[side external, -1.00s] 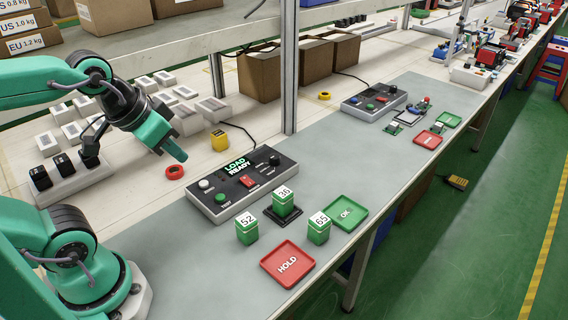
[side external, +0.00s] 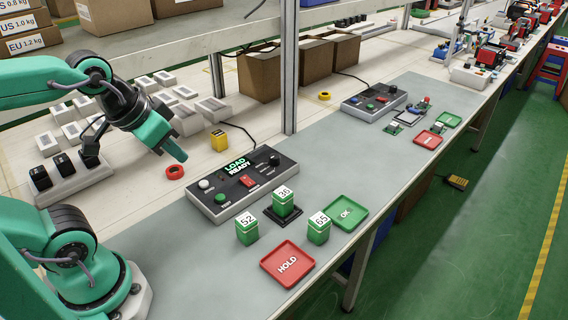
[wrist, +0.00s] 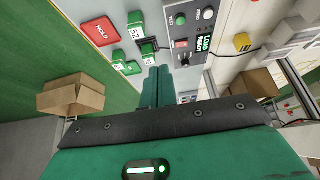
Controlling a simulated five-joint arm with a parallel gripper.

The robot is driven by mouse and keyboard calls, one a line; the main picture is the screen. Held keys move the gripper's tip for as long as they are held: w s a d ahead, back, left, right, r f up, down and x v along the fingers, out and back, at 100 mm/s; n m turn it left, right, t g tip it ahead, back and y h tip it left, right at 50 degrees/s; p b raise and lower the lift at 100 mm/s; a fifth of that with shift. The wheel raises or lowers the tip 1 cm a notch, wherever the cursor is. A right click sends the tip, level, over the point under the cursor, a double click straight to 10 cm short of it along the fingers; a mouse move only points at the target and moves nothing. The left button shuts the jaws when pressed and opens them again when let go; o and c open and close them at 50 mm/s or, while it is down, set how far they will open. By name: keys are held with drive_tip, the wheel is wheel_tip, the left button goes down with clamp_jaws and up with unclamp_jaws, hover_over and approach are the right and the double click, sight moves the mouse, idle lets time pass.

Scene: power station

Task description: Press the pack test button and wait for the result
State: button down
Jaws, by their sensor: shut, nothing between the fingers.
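The test panel (side external: 243,183) is a grey box with a black face on the mat. Its display (side external: 237,167) reads "LOAD READY". A green button (side external: 221,198) labelled TEST sits at its left front; it also shows in the wrist view (wrist: 181,20). A white knob, a red switch and a black knob are also on the face. The green pack marked 36 (side external: 283,201) stands on a black cradle in front of the panel. Packs 52 (side external: 247,231) and 65 (side external: 318,228) stand beside it. My gripper (side external: 180,155) is shut and empty, in the air behind and left of the panel.
A red HOLD tray (side external: 287,264) and a green OK tray (side external: 346,213) lie at the mat's front edge.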

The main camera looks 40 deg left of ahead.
drive_tip(key=shift+w, duration=0.15)
drive_tip(key=n+g+h, duration=0.1)
drive_tip(key=n+g, duration=1)
drive_tip(key=g, duration=0.2)
hover_over(222, 195)
wheel_tip(222, 195, down, 10)
idle(0.6)
drive_tip(key=shift+f, duration=4.3)
drive_tip(key=shift+f, duration=0.2)
drive_tip(key=shift+f, duration=0.25)
